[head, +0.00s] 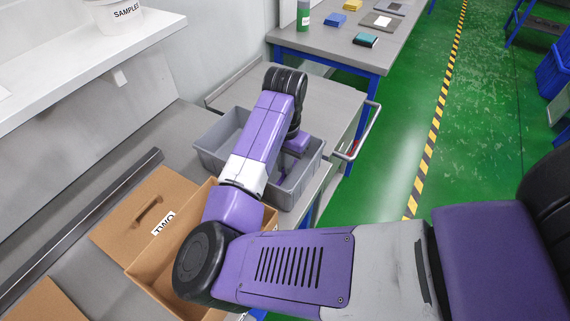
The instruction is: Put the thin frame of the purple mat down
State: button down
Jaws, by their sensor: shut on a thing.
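My gripper (284,168) points down into the grey bin (209,157), in the bin's right part. My own arm covers much of the bin and part of the gripper. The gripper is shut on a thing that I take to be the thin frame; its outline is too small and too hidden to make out. I cannot tell whether it touches the bin floor. I cannot make out a purple mat.
A cardboard box marked TWO (140,215) stands open in front of the bin, partly behind my arm. A white SAMPLES tub (113,17) is on the shelf. A far table (335,42) holds a green bottle (303,14) and a teal block (366,40).

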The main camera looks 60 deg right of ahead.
jog(key=shift+f, duration=0.25)
jog(key=c, duration=1.5)
grip_release()
jog(key=shift+c, duration=0.2)
notch_tip(320, 180, up, 12)
jog(key=shift+r, duration=0.15)
